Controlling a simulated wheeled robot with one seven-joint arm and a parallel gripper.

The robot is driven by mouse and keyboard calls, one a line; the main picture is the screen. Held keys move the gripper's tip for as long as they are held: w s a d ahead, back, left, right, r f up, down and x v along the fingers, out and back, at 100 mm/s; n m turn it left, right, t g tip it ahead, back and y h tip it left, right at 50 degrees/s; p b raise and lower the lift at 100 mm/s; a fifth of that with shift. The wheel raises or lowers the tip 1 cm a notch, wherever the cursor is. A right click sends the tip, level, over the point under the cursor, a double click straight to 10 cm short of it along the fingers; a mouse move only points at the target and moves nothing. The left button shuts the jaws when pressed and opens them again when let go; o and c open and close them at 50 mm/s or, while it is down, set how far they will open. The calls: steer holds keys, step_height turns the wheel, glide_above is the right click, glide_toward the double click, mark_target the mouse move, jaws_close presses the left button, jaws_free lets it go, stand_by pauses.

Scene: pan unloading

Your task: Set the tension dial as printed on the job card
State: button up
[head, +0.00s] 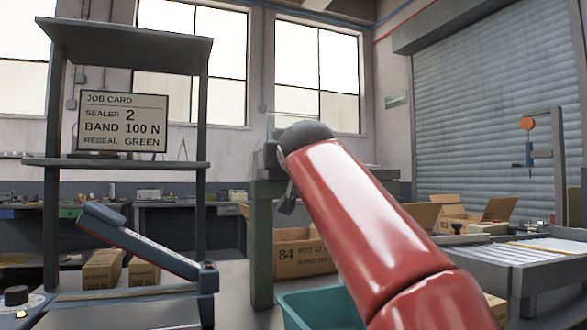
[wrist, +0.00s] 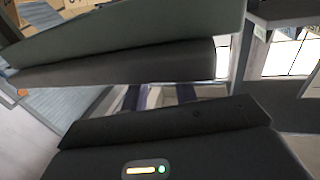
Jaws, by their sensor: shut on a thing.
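The job card (head: 122,121) hangs on the shelf rack at the left in the head view. It reads sealer 2, band 100 N, reseal green. A dark round dial (head: 15,296) sits on a pale panel with marks at the lower left edge, cut off by the frame; its setting cannot be read. My gripper (head: 287,201) is mostly behind my red arm, well right of the dial and apart from it. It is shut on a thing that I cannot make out. Dark edges and a lit indicator (wrist: 145,169) fill the wrist view; the dial is not identifiable there.
A dark hinged lever arm (head: 140,240) slants across the rack's lower part. Cartons (head: 305,255) stand behind my arm, and a teal bin (head: 318,309) is below it. A green post (head: 261,245) stands close to my gripper. A pale-topped table (head: 530,255) is at the right.

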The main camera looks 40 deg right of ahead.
steer(key=m+g+h, duration=0.1)
steer(key=m+g+h+b, duration=0.2)
steer(key=h, duration=0.1)
steer(key=shift+w+a+f, duration=0.15)
steer(key=shift+w+a, duration=0.1)
steer(key=shift+w, duration=0.05)
steer(key=shift+w+a+m+g+h+b, duration=0.15)
steer(key=shift+m+g+h+b, duration=0.2)
steer(key=shift+m+g+h, duration=0.75)
steer(key=shift+g, duration=0.3)
steer(key=o, duration=1)
steer(key=shift+c, duration=0.2)
steer(key=shift+a, duration=0.1)
steer(key=b+v, duration=0.3)
steer(key=v, duration=0.4)
steer(key=shift+s+a, duration=0.3)
